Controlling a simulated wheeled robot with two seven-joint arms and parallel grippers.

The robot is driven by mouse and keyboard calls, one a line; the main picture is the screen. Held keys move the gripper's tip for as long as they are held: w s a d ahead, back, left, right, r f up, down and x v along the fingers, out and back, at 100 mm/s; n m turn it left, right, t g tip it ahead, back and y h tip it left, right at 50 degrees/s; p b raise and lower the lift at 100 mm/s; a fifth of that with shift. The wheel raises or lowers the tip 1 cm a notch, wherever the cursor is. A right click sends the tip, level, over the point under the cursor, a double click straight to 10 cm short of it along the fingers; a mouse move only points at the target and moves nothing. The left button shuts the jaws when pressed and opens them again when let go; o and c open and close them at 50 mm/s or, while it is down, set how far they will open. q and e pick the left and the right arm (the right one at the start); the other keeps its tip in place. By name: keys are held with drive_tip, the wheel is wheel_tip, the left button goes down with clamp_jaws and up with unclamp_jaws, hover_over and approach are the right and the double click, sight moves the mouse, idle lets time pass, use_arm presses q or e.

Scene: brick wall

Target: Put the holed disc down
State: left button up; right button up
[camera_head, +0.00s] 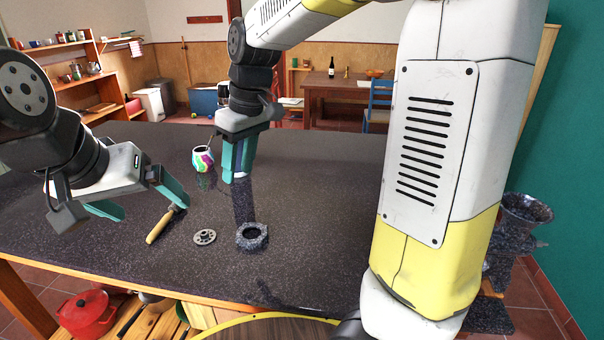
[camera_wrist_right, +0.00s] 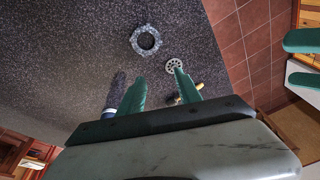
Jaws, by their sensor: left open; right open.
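The holed disc (camera_head: 204,237) is a small grey metal disc with several holes. It lies flat on the dark speckled tabletop (camera_head: 320,200), near the front edge, and no gripper touches it. The disc also shows in the right wrist view (camera_wrist_right: 174,66), close to one fingertip in the picture. My left gripper (camera_head: 150,203) is open and empty above the table, left of the disc and apart from it. My right gripper (camera_head: 238,172) is open, pointing down, farther back than the disc. It also shows in the right wrist view (camera_wrist_right: 158,86).
A grey hexagonal ring (camera_head: 252,238) lies right of the disc. A wooden-handled tool (camera_head: 160,226) lies left of it, near my left fingers. A colourful cup (camera_head: 203,160) stands behind. The table's right middle is clear.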

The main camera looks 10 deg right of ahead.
drive_tip(key=s+d+r+m+t, duration=0.2)
drive_tip(key=s+d+m+t, duration=0.3)
drive_tip(key=s+d, duration=0.8)
drive_tip(key=s+m, duration=0.1)
drive_tip(key=m, duration=0.2)
drive_tip(key=shift+d+r, duration=0.25)
drive_tip(key=shift+r, duration=0.05)
drive_tip(key=shift+d, duration=0.1)
